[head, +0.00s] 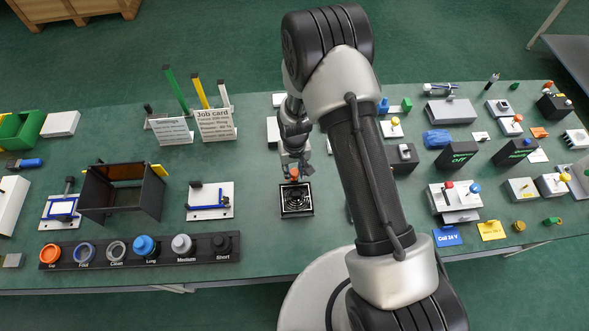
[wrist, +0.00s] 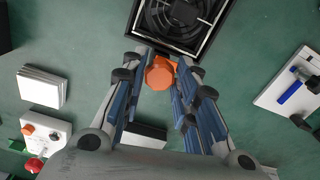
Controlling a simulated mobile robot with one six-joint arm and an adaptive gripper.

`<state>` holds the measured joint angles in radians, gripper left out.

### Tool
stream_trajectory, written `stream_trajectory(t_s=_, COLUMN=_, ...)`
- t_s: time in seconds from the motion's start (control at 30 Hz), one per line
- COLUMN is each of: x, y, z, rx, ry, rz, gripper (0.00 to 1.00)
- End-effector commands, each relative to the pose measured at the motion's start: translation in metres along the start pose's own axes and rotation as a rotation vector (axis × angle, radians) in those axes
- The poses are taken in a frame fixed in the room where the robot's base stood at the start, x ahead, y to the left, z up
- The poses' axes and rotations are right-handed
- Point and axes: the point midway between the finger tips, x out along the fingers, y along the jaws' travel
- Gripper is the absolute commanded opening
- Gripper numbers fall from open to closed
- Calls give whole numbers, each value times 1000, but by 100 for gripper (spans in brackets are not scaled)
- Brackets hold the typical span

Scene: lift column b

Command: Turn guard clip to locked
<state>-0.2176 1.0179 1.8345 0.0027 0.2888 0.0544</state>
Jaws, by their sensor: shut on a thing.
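The guard clip looks like the orange faceted piece (wrist: 160,74) at the near edge of a black fan box in the wrist view. It shows as a small orange spot (head: 294,172) in the head view. The fan box (head: 297,213) has a dark round fan behind a guard with a pale outline, and it fills the top of the wrist view (wrist: 143,32). My gripper (head: 294,176) is at the box's back edge in the head view. In the wrist view my gripper (wrist: 161,68) is shut on the orange piece, with a finger on each side. Lock markings are not readable.
A stand with a blue-handled clamp (head: 210,201) is left of the fan box. A black rack of knobs (head: 140,250) lies front left. Switch boxes (head: 455,196) crowd the right. My arm hides part of the table right of the fan box.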

Motion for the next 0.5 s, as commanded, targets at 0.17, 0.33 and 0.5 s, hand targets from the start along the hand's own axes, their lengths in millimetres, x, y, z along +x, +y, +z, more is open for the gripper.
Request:
stream_trajectory(t_s=0.17, x=0, y=0, z=0, rx=-1, ry=0, rz=0, gripper=4)
stream_trajectory(t_s=0.33, x=0, y=0, z=0, rx=-23, ry=0, rz=0, gripper=4)
stream_trajectory(t_s=0.5, x=1, y=0, z=0, rx=-94, ry=-1, rz=1, gripper=4)
